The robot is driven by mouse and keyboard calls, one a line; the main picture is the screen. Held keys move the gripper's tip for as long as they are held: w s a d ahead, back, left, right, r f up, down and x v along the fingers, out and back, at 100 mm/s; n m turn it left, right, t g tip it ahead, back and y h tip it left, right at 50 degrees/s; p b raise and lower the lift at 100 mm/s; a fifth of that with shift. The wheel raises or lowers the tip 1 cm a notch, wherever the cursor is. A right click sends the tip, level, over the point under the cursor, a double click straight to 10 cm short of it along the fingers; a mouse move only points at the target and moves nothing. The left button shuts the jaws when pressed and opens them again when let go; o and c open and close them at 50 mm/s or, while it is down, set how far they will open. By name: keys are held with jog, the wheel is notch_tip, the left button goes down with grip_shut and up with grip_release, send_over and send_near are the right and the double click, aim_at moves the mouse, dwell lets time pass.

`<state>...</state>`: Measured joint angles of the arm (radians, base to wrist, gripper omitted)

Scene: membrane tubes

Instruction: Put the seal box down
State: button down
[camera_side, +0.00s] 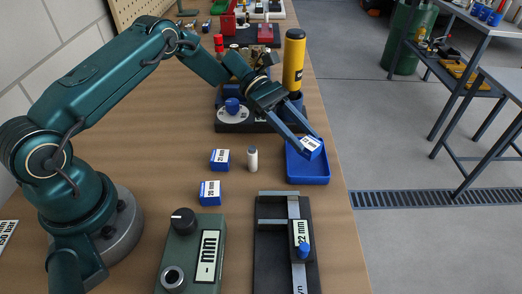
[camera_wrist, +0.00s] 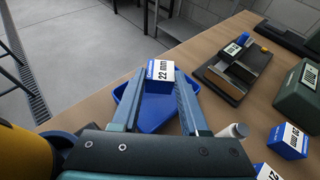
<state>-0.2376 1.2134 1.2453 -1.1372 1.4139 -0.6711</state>
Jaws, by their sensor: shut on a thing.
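The seal box (camera_side: 311,147) is a small blue and white box; in the wrist view its label (camera_wrist: 160,74) reads 22 mm. My gripper (camera_side: 308,142) is shut on it, with a finger on each side in the wrist view (camera_wrist: 161,84). The box is over the blue tray (camera_side: 308,179), towards its far end. The tray also shows beneath the fingers in the wrist view (camera_wrist: 150,127). Whether the box touches the tray floor I cannot tell. The tray holds nothing else that I can see.
Two similar boxes, 21 mm (camera_side: 220,160) and 20 mm (camera_side: 210,193), stand left of the tray near a small white bottle (camera_side: 252,160). A yellow cylinder (camera_side: 293,62) stands behind. A black fixture (camera_side: 270,262) and green device (camera_side: 205,250) are in front. The table edge is just right of the tray.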

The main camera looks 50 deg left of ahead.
aim_at(296, 156)
jog(key=shift+f, duration=1.45)
jog(key=shift+f, duration=0.1)
jog(key=c, duration=0.7)
grip_release()
